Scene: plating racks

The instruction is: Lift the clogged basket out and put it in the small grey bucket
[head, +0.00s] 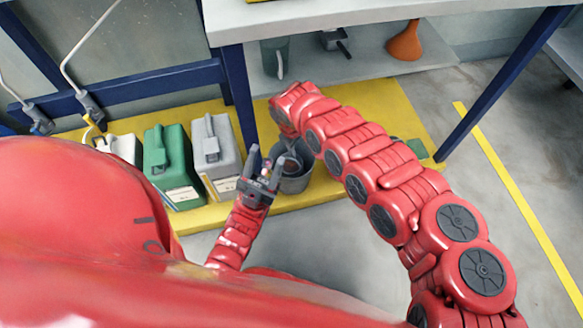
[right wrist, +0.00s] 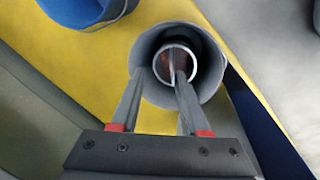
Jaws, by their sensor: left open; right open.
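The small grey bucket (head: 295,184) stands on the yellow platform, below the white bench. A round basket (right wrist: 176,50) with a pale rim and brownish inside sits within the grey bucket (right wrist: 205,88) in the right wrist view. My right gripper (right wrist: 159,72) is open, with one fingertip over the basket's opening and the other beside its rim. I cannot tell whether they touch it. In the head view the right gripper is mostly hidden behind its own arm. My left gripper (head: 266,160) is open, in front of the bucket, and partly covers it.
A grey jug (head: 216,150), a green jug (head: 170,165) and a white container (head: 122,148) stand left on the platform (head: 405,108). A blue bucket (right wrist: 80,8) shows in the right wrist view. The bench (head: 340,10) overhangs; its blue leg (head: 238,95) stands close by.

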